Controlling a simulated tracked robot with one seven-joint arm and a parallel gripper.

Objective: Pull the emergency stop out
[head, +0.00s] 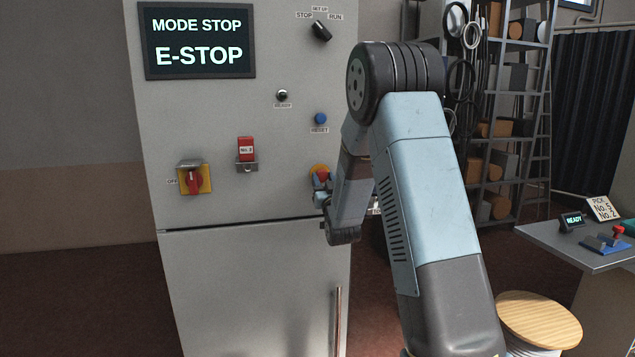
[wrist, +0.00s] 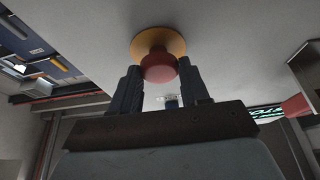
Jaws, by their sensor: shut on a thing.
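The emergency stop (head: 320,173) is a red mushroom button on a round yellow plate, on the right side of the grey cabinet front. It also shows in the wrist view (wrist: 158,66), red against the yellow disc. My gripper (head: 322,194) is at the button, partly hidden by my own arm in the head view. In the wrist view its two dark fingers (wrist: 157,80) stand on either side of the red head, shut on it. The cabinet's screen (head: 200,41) reads "MODE STOP" and "E-STOP".
A shelf rack (head: 535,110) and a side table (head: 590,255) stand to the right.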

